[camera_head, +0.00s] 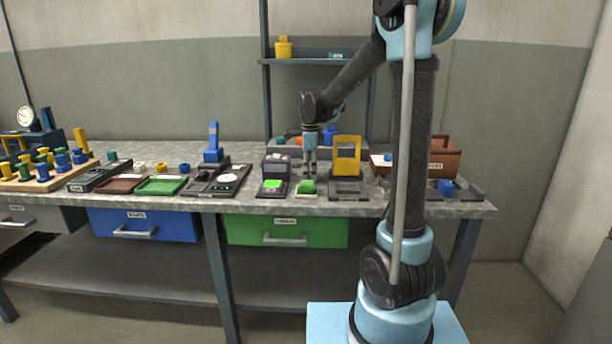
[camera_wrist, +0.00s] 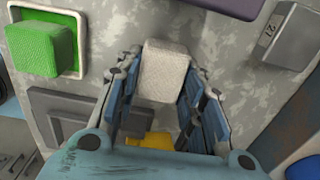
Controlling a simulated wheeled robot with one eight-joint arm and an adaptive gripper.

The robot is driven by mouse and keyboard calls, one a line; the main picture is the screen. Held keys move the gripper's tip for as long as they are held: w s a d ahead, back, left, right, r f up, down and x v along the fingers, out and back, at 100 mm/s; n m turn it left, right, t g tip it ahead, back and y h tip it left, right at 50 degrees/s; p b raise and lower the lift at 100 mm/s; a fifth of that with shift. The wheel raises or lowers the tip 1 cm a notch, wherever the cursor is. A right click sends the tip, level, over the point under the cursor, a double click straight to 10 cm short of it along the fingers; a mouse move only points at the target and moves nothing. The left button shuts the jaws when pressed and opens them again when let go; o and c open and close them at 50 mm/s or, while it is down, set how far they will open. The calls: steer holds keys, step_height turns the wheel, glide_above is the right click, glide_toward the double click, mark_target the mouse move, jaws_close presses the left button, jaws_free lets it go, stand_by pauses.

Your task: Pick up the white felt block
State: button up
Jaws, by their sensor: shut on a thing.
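The white felt block (camera_wrist: 165,68) is a pale, rough-textured block between the two fingers of my gripper (camera_wrist: 161,82) in the wrist view. The fingers are shut on its two sides, and its top end sticks out past them. In the head view my gripper (camera_head: 309,172) points down over the back of the bench, between a dark grey device and a yellow-framed stand. The block cannot be made out in the head view. I cannot tell whether it touches the bench.
A green block (camera_wrist: 33,50) sits in a white-rimmed tray (camera_wrist: 78,68) left of my gripper. The yellow-framed stand (camera_head: 347,143) is close on the right, the dark grey device (camera_head: 277,165) close on the left. A brown box (camera_head: 445,160) stands further right.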

mark_target(310, 169)
step_height(310, 169, up, 9)
steer(key=shift+r, duration=0.15)
stand_by(0.4)
steer(key=shift+o, duration=1.3)
steer(key=c, duration=0.3)
steer(key=shift+c, duration=0.2)
steer(key=shift+s, duration=0.1)
